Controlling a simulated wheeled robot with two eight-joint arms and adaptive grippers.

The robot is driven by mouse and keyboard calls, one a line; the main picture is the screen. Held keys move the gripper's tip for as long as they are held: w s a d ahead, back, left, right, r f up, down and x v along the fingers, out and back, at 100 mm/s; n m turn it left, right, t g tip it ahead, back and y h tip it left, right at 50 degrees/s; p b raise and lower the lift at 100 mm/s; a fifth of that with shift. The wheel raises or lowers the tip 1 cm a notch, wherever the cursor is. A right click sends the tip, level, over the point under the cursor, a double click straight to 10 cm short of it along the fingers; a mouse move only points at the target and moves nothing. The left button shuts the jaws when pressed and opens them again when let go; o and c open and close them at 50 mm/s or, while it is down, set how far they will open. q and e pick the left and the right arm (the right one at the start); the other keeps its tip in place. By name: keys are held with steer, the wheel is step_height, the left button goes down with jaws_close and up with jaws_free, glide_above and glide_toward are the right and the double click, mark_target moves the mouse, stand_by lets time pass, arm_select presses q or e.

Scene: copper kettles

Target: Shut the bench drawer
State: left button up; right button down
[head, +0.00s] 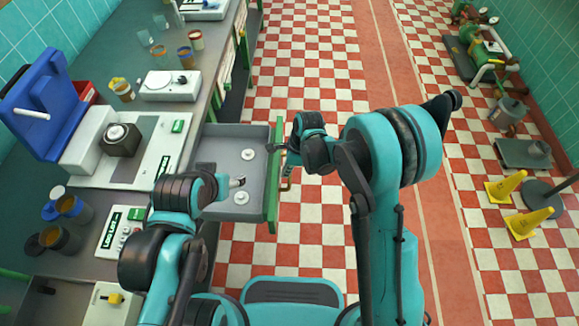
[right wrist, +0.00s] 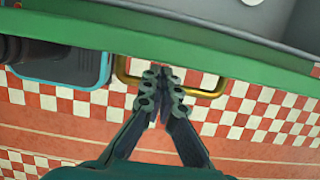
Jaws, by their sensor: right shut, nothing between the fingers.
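The bench drawer (head: 224,143) stands pulled out from the bench, its grey inside visible with two small white round pieces in it. Its green front (head: 273,190) faces right and also crosses the right wrist view (right wrist: 90,35). A brass handle (head: 288,180) is on the front; it also shows in the right wrist view (right wrist: 208,93). My right gripper (head: 291,158) is at the outer side of the front; in the right wrist view its fingers (right wrist: 163,74) are shut and empty, with tips over the handle. I cannot tell whether they touch. My left gripper (head: 238,183) is above the drawer, its fingers too small to read.
The grey bench (head: 102,65) runs along the left with a blue-lidded machine (head: 48,105), a white scale (head: 168,86) and several jars. Yellow floor signs (head: 506,187) and green machinery (head: 485,45) stand at the right. The tiled floor right of the drawer is otherwise clear.

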arm_select(q)
steer(key=shift+f, duration=0.25)
arm_select(e)
steer(key=shift+a+f, duration=0.2)
steer(key=shift+f, duration=0.5)
